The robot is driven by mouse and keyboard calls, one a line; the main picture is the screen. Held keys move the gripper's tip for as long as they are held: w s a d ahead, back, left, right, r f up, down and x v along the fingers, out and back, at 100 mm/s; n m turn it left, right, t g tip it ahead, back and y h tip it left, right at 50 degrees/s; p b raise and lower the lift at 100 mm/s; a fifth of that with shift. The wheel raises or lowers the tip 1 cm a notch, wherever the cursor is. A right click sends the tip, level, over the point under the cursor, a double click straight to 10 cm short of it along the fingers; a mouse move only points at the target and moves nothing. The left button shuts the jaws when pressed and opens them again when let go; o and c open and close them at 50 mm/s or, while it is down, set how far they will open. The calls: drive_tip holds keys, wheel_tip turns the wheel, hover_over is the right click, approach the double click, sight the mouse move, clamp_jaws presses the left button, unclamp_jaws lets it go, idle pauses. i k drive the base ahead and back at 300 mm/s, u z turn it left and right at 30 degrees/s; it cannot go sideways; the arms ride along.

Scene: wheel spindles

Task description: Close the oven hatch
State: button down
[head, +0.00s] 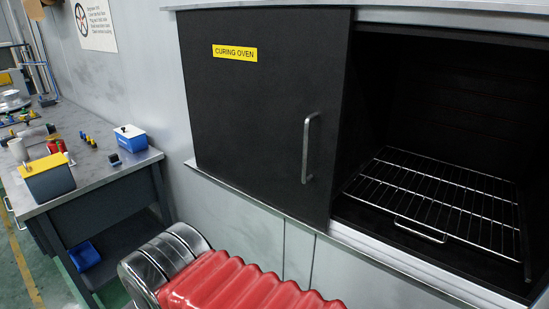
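The oven hatch (255,110) is a flat black sliding panel with a yellow "CURING OVEN" label (235,53) and a vertical metal handle (306,147) near its right edge. It stands to the left, and the right part of the oven opening (440,95) is uncovered. A wire rack (440,195) with a small front handle lies inside the dark oven. Part of my arm, with a red ribbed sleeve, shows at the bottom, below the hatch. My gripper is not in view.
A grey workbench (95,182) stands at the left with a blue-and-white box (130,138), a yellow-topped dark blue container (48,178), a red can (56,147) and small parts. A pale ledge (400,262) runs below the oven opening. The space before the hatch handle looks clear.

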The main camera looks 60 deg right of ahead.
sight(265, 87)
drive_tip(key=z, duration=0.35)
drive_tip(key=i, duration=1.55)
drive_tip(key=z, duration=0.4)
